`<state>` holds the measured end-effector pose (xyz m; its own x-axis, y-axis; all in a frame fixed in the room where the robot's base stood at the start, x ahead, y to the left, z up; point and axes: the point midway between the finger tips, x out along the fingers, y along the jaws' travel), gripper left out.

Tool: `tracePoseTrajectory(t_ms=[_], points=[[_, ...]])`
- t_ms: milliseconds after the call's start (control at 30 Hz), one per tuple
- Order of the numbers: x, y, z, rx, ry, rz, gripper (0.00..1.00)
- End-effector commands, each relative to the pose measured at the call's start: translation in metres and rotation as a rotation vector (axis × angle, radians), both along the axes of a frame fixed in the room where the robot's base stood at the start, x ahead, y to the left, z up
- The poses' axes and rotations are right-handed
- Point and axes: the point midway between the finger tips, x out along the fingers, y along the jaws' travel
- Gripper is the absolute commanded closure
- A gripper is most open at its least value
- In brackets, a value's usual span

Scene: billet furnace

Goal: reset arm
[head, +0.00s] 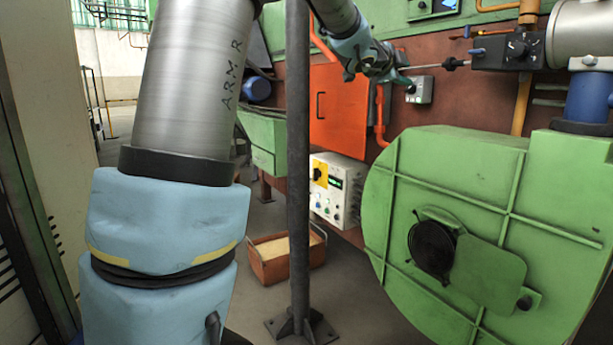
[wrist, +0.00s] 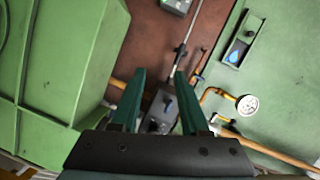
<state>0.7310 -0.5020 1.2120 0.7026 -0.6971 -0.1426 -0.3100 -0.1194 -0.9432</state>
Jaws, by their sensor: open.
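My gripper (head: 408,80) shows small and partly blurred in the head view, at the far end of my arm, in front of the brown-red furnace wall. It is close to a small grey button box (head: 420,90), and I cannot tell from this view whether they touch. In the wrist view my gripper (wrist: 160,74) has its two teal fingers apart, with nothing held between them. A dark actuator box (wrist: 160,108) shows beyond the fingers, and a thin metal rod (wrist: 187,30) runs up from there. The button box (wrist: 177,5) is at the top edge of that view, beyond the fingertips.
A large green blower housing (head: 450,210) fills the right. A pressure gauge (wrist: 247,105) sits on piping.

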Motion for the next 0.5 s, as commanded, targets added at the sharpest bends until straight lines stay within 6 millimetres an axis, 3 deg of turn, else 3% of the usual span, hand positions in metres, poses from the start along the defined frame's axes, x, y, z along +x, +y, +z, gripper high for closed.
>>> tracePoseTrajectory(t_ms=[33, 133, 267, 367, 500], points=[[0.008, 0.033, -0.014, -0.021, 0.1, 0.096, 0.55], [0.011, 0.092, -0.057, -0.073, 0.307, 0.285, 0.55], [-0.008, 0.166, -0.115, -0.14, 0.565, 0.533, 0.55], [-0.039, 0.217, -0.157, -0.194, 0.758, 0.723, 0.55], [-0.104, 0.278, -0.209, -0.268, 1.022, 0.99, 0.55]])
